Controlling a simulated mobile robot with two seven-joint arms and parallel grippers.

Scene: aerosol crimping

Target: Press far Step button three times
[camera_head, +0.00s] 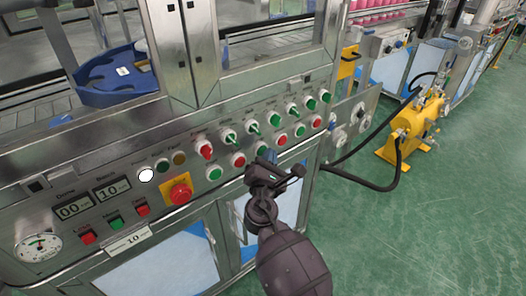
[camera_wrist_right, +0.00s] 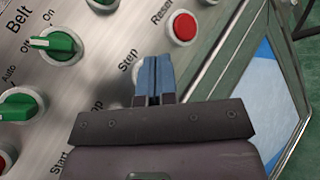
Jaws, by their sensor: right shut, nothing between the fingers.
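The control panel (camera_head: 120,185) carries a lower row of round green and red buttons. In the right wrist view a "Step" label (camera_wrist_right: 128,60) is printed just left of my fingertips. The button beside that label is mostly hidden behind my fingers; only a bit of pale rim (camera_wrist_right: 137,75) shows. My right gripper (camera_head: 263,164) is shut and empty, in front of the lower button row; its blue-grey fingertips (camera_wrist_right: 155,68) point at the panel over the Step spot. I cannot tell whether they touch the button. My left gripper is not in view.
A red button (camera_wrist_right: 182,27) sits close beyond my fingertips. Green selector knobs (camera_wrist_right: 56,43) are at the left of the wrist view. A red emergency stop (camera_head: 180,193) on a yellow plate is farther left. A yellow pump (camera_head: 418,125) and black hose stand right.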

